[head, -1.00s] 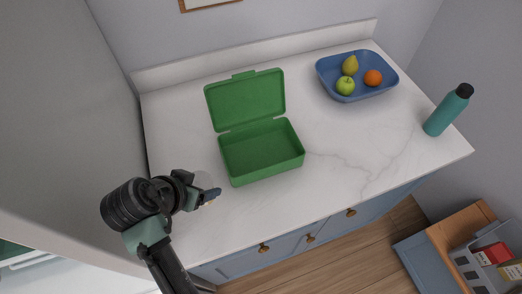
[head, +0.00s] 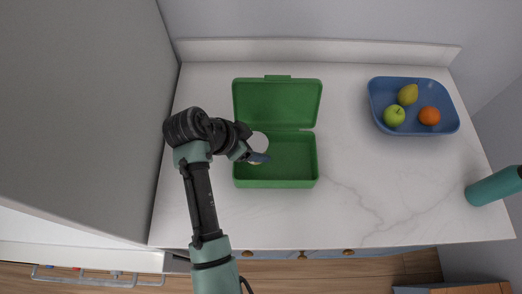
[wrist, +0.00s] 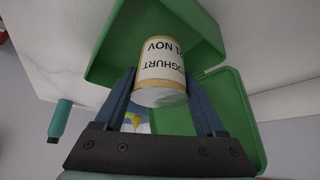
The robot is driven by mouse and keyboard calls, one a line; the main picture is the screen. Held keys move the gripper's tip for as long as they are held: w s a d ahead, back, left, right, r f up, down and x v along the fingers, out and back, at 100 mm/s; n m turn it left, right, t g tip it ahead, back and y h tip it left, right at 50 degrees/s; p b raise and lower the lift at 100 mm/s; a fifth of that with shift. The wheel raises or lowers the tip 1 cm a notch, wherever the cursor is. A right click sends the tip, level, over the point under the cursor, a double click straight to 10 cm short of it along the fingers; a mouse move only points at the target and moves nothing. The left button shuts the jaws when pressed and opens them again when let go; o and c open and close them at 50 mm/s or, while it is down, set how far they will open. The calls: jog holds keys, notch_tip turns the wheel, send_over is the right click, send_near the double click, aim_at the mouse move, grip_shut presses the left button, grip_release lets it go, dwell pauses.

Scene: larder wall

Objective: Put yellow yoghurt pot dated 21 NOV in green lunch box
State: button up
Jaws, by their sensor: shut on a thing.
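The pot also shows in the head view (head: 259,142), partly hidden by my gripper (head: 258,156). My gripper is shut on the pot. The green lunch box (head: 276,183) stands on the worktop with its lid open towards the wall. My gripper and the pot are over the left part of the box. I cannot tell the pot's height above its floor.
A blue bowl (head: 383,122) with a pear (head: 408,94), a green apple (head: 394,116) and an orange (head: 429,116) stands to the right. A teal bottle (head: 492,187) is at the far right. The worktop (head: 370,190) between is clear. A tall grey side panel (head: 95,110) bounds the left.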

jog(key=shift+f, duration=2.3)
jog(key=shift+f, duration=0.2)
jog(key=o, duration=1.4)
jog(key=shift+o, duration=0.2)
jog(key=shift+r, duration=0.1)
